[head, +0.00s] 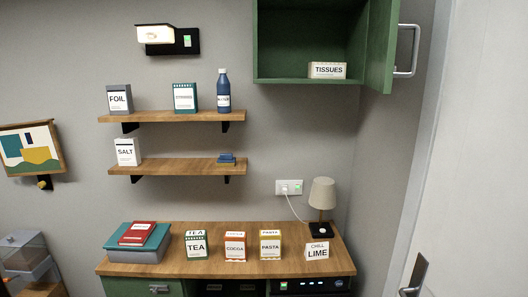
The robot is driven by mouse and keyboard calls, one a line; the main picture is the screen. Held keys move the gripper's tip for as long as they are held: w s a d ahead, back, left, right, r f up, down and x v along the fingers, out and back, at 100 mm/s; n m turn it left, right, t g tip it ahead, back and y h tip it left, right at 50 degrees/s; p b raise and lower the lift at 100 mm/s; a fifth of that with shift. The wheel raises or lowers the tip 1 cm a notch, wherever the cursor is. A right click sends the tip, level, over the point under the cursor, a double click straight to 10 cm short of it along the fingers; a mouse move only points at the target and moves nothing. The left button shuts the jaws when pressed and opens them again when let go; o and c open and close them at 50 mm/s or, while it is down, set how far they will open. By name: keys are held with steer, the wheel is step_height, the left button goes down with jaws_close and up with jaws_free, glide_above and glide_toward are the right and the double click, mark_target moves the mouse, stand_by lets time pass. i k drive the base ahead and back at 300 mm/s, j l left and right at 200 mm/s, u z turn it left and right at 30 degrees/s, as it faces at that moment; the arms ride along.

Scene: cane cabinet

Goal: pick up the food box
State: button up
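Several labelled food boxes stand upright on the wooden cabinet top: a green and white TEA box (196,246), a red and white COCOA box (235,247) and a yellow and white PASTA box (270,245). A white CHILL LIME box (317,251) stands at their right. A white SALT box (125,152) stands on the lower wall shelf. No label says "food box", so I cannot tell which one is meant. My gripper is not in view.
A lamp (322,198) stands behind CHILL LIME. The upper shelf (150,117) holds FOIL and a blue bottle (224,90). A green wall cabinet (290,45) is open, its door (381,45) swung right.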

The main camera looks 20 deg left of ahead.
mark_target(235, 242)
steer(key=i+j, duration=0.2)
steer(key=j, duration=0.25)
steer(key=i+j, duration=0.25)
steer(key=j, duration=0.25)
steer(key=i+j, duration=0.2)
steer(key=j, duration=0.25)
steer(key=i+j, duration=0.25)
steer(key=j, duration=0.2)
steer(key=i+j+u, duration=0.1)
steer(key=j, duration=0.4)
steer(key=i+j, duration=0.55)
steer(key=j, duration=0.35)
steer(key=i+j, duration=0.25)
steer(key=j, duration=0.2)
